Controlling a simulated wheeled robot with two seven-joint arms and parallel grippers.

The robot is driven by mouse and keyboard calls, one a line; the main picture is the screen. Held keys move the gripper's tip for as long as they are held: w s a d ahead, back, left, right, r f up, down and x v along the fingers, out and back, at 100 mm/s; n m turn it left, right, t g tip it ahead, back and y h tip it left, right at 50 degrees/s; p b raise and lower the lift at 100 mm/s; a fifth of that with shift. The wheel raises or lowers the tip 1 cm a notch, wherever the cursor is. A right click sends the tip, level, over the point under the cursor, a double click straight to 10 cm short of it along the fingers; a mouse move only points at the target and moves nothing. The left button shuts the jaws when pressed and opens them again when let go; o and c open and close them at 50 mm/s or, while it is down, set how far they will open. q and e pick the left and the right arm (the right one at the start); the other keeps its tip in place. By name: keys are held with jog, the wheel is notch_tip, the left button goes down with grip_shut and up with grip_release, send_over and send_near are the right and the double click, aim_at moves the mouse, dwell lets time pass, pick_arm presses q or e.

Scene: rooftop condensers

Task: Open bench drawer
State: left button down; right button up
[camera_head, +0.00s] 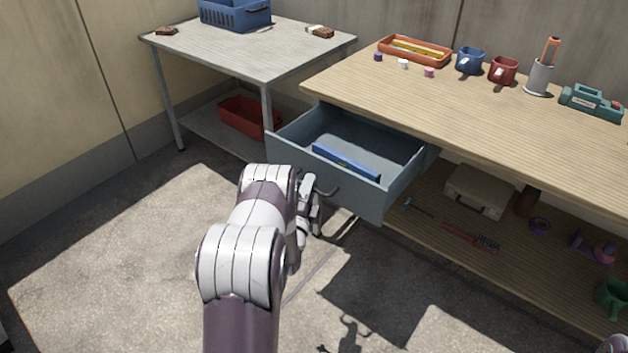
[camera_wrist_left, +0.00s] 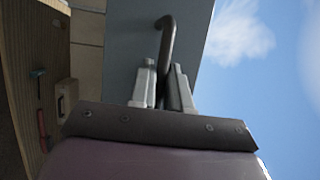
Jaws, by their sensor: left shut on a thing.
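The bench drawer (camera_head: 335,195) is grey-blue and stands well out from under the wooden bench top (camera_head: 470,110). A blue flat object (camera_head: 346,162) lies inside it. The drawer's dark handle (camera_head: 326,191) is on its front face. My left gripper (camera_head: 308,195) is at that handle in the head view, partly hidden by my own arm. In the left wrist view the left gripper (camera_wrist_left: 165,85) is shut on the dark bar handle (camera_wrist_left: 168,38), with the grey drawer front (camera_wrist_left: 130,45) behind it. My right gripper is not in view.
A grey metal table (camera_head: 250,50) with a blue basket (camera_head: 235,14) stands at the left, a red bin (camera_head: 248,116) on its lower shelf. A case (camera_head: 478,192) and tools lie on the bench's lower shelf. The floor (camera_head: 110,250) in front is clear.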

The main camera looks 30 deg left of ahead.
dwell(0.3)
pick_arm(q)
jog(key=c, duration=1.2)
grip_release()
jog(key=shift+o, duration=0.2)
jog(key=p+v, duration=0.1)
jog(key=v, duration=1.1)
jog(key=shift+s+d+f+p, duration=0.15)
jog(key=shift+s+p, duration=0.2)
jog(key=shift+p, duration=0.05)
